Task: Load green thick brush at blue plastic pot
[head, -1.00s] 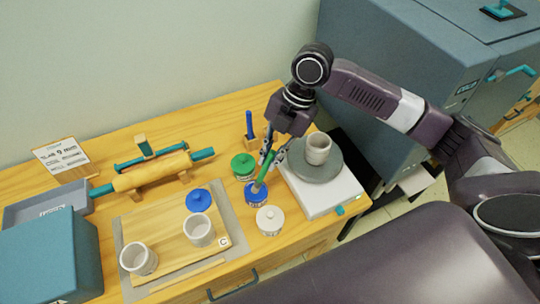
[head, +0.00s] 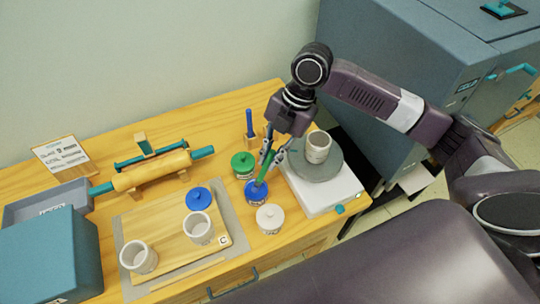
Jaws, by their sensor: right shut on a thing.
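My right gripper (head: 271,156) is shut on the green thick brush (head: 264,167), which it holds nearly upright, bristle end down. The blue plastic pot (head: 256,197) stands open below it, and the brush's lower end is inside the pot's mouth. How deep the tip sits in the paint is hidden. A blue lid (head: 199,198) lies on the wooden board to the left of the pot. My left gripper does not show.
A green-lidded pot (head: 243,165) and a white-lidded pot (head: 269,218) stand close to the blue pot. A cup sits on a grey turntable (head: 318,165) at right. Two cups (head: 198,227) stand on the board (head: 172,238). A blue-handled brush (head: 249,124) stands behind.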

